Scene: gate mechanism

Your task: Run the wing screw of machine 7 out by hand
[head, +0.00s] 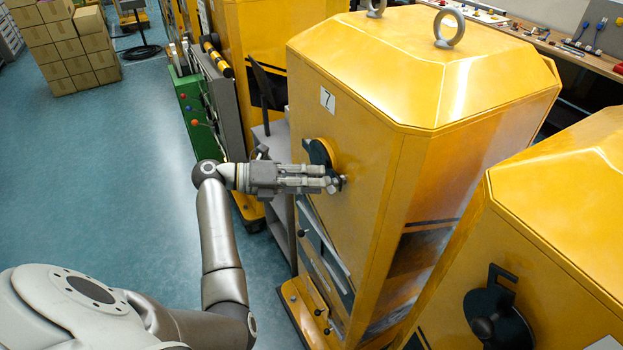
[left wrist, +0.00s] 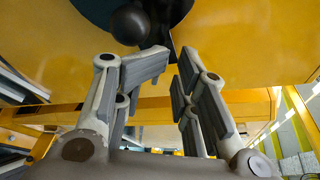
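Machine 7 is the tall yellow cabinet (head: 350,120) with a white "7" label (head: 327,99) on its front. A black round disc (head: 320,152) sits on that front; the left wrist view shows the disc (left wrist: 95,8) with a dark ball knob (left wrist: 130,24) and a narrow dark piece beside it. I cannot tell whether this piece is the wing screw. My left gripper (head: 335,184) is at the disc's lower edge, its fingers pointing at the knob area. In the left wrist view its fingertips (left wrist: 174,62) stand apart, with nothing clearly clamped between them. My right gripper is out of view.
Another yellow machine (head: 560,220) with a black disc and knob (head: 485,325) stands close at the right. A green cabinet (head: 195,110) and further yellow machines stand behind. Cardboard boxes (head: 70,50) are at the far left. The blue floor (head: 110,180) at left is clear.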

